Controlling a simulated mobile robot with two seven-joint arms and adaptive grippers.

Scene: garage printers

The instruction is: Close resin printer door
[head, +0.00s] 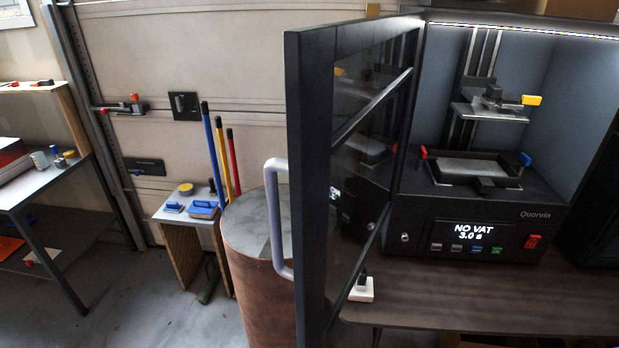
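The resin printer (455,222) stands on a dark table at the right, its lit chamber exposed. Its display reads "NO VAT 3.0". The printer door (312,120) is a dark frame with a clear pane, hinged at the printer's left side. It stands wide open, swung out toward me and seen nearly edge-on. A pale curved handle (276,220) sticks out from the door's left face. Inside the chamber are a build platform (490,112) with a yellow knob and a dark tray (475,168) with red and blue knobs. Neither of my grippers is in view.
A copper-coloured drum (258,290) stands behind the handle. A small stool (190,212) with blue items is left of it. The dark table (470,302) extends below the printer, with a white plug block (361,290) near the door. Open floor (150,310) lies at the lower left.

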